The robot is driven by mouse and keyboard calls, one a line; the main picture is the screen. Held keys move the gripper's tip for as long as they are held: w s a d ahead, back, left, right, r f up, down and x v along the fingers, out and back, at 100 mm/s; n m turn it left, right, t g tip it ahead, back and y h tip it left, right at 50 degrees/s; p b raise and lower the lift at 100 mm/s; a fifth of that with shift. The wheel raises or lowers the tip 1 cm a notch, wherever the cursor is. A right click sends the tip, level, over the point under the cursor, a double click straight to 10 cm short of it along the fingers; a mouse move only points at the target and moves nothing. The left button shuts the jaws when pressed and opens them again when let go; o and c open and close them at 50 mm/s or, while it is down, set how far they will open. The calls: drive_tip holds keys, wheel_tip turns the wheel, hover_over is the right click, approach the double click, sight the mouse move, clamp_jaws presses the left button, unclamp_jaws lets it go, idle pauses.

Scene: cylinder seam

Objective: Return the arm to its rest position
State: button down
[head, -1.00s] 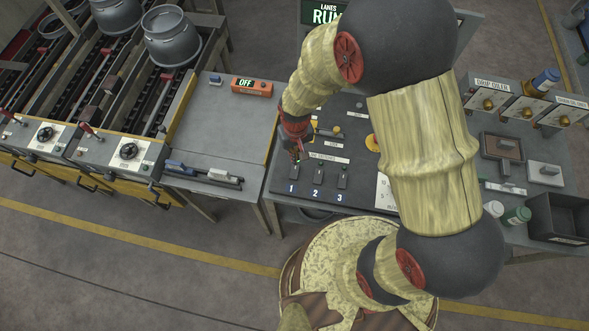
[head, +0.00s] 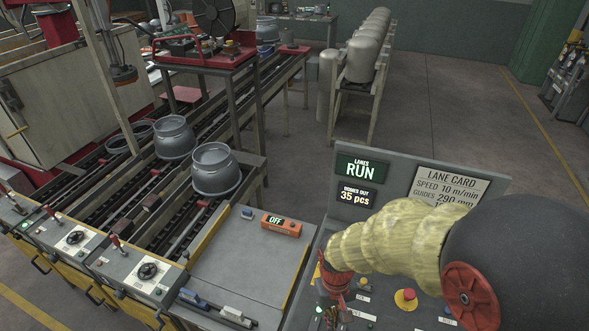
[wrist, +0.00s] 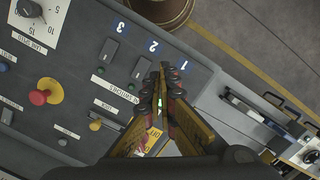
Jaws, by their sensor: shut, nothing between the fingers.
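My arm reaches in from the right in the head view, over the control panel (head: 385,316). My gripper (head: 336,312) points down at the panel's left part, low in the picture. In the wrist view my gripper's fingers (wrist: 164,72) are together and empty, in front of the numbered switches. The switch at 2 (wrist: 141,69) and the switch at 3 (wrist: 108,50) show beside the fingers. The fingers mostly hide the switch at 1. I cannot tell whether the fingertips touch the panel.
A red mushroom button (wrist: 44,94) and a yellow knob (wrist: 95,126) stand up from the panel. Behind it rises a display board with a green RUN sign (head: 361,170). An orange OFF box (head: 281,225) sits on the left bench. Grey pots (head: 215,169) stand on the lanes.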

drive_tip(key=s+d+r+m+t+b, duration=0.1)
drive_tip(key=s+d+r+t+b, duration=0.1)
drive_tip(key=r+b, duration=0.4)
drive_tip(key=s+d+r+m+t+b, duration=0.1)
drive_tip(key=s+d+r+t+b, duration=0.2)
drive_tip(key=b, duration=0.6)
drive_tip(key=d+r+t, duration=0.2)
drive_tip(key=d+r, duration=0.1)
drive_tip(key=d, duration=0.1)
drive_tip(key=shift+s+m, duration=0.2)
drive_tip(key=shift+m, duration=0.1)
